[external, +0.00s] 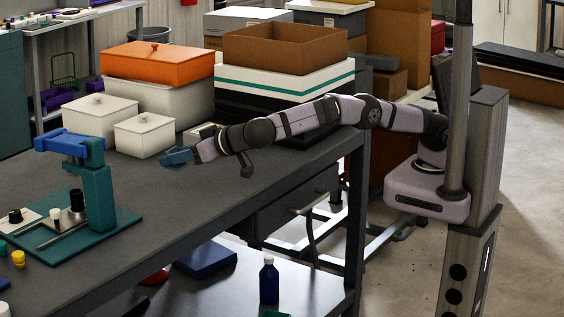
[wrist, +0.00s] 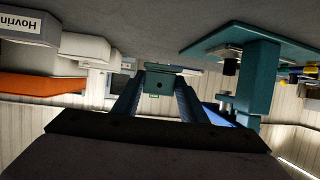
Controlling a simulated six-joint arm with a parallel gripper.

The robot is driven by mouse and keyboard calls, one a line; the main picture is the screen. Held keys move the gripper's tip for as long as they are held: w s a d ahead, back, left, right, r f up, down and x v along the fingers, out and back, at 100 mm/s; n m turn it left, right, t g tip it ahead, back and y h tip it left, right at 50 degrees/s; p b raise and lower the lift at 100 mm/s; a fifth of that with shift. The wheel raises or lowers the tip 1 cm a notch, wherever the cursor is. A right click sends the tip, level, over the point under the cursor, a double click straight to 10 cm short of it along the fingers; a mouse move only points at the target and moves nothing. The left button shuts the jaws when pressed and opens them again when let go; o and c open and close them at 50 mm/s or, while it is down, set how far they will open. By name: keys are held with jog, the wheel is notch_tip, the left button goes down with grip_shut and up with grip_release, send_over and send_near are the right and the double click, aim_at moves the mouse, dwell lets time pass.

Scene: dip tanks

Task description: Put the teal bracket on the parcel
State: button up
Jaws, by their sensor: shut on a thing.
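My gripper (external: 180,157) is shut on the teal bracket (external: 176,160) and holds it out over the dark bench. In the wrist view the teal bracket (wrist: 160,82) sits between the two blue finger bars, with a dark hole in its face. A small pale box (external: 203,131) just behind my gripper, partly hidden by the arm, looks like the parcel. In the wrist view a grey box with a white "Hovrin" label (wrist: 30,28) at the upper left appears to be the same one. The bracket is apart from it.
A teal stand with a blue head (external: 97,190) is on the bench at left. White lidded tanks (external: 145,134), an orange lidded tank (external: 158,63) and a brown open box (external: 285,45) on striped boxes stand behind.

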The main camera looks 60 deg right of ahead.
jog(key=w+d+r+m+h+p, duration=0.2)
jog(key=w+d, duration=0.3)
jog(key=d, duration=0.7)
jog(key=w+d+r+m+h+p, duration=0.25)
jog(key=w+d, duration=0.25)
jog(key=d, duration=0.6)
jog(key=w+d+r+m+h+p, duration=0.25)
jog(key=w+d, duration=0.25)
jog(key=d, duration=0.7)
jog(key=shift+n+g, duration=0.5)
jog(key=shift+n, duration=0.1)
jog(key=shift+f+p, duration=1.6)
jog(key=shift+f, duration=3.25)
jog(key=shift+f+b, duration=0.2)
jog(key=shift+b, duration=0.25)
jog(key=o, duration=1.1)
jog(key=shift+c, duration=0.2)
jog(key=shift+r+p, duration=0.2)
jog(key=shift+p, duration=0.2)
jog(key=b+v, duration=0.4)
jog(key=v, duration=0.8)
